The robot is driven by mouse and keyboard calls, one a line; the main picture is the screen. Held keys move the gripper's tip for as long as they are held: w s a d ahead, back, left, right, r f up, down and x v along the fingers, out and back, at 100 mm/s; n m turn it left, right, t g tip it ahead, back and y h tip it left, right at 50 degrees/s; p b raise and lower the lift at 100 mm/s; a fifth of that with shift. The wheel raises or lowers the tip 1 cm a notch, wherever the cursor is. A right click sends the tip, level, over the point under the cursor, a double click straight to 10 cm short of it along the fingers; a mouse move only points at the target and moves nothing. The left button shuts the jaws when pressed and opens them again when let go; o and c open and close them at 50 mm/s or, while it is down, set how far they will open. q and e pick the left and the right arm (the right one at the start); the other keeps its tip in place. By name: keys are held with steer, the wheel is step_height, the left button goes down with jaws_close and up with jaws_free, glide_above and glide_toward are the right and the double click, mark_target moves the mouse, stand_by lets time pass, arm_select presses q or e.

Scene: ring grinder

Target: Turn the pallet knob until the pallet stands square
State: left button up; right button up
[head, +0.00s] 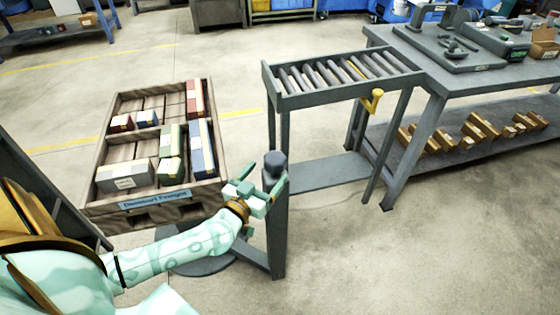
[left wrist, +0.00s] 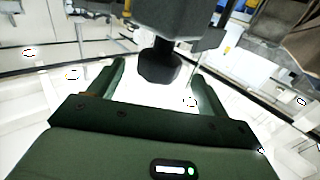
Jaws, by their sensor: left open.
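The pallet (head: 97,203) is a brown wooden tray with raised sides and a blue label on its near side. It sits at the left of the head view, turned at a slant in the picture. The dark knob (head: 275,160) stands on top of a grey post (head: 276,235) to the right of the pallet. My left gripper (head: 263,188) is open at the post top, by the knob. In the left wrist view the dark knob (left wrist: 158,65) shows between the two open fingers, with gaps at both sides. I cannot tell whether anything touches it. My right gripper is out of view.
Several boxes (head: 125,175) lie in the pallet. A roller stand (head: 290,100) with a yellow handle (head: 371,101) is behind the post. A grey workbench (head: 450,80) with tools stands at the right. The floor at front right is clear.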

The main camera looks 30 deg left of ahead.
mark_target(278, 159)
arm_select(q)
steer(key=w, duration=0.2)
steer(key=w+b, duration=0.1)
steer(key=w, duration=0.3)
steer(key=shift+w+a+f+b, duration=0.1)
steer(key=shift+w+a+b, duration=0.15)
steer(key=shift+b, duration=0.05)
steer(key=shift+w, duration=0.45)
steer(key=c, duration=1)
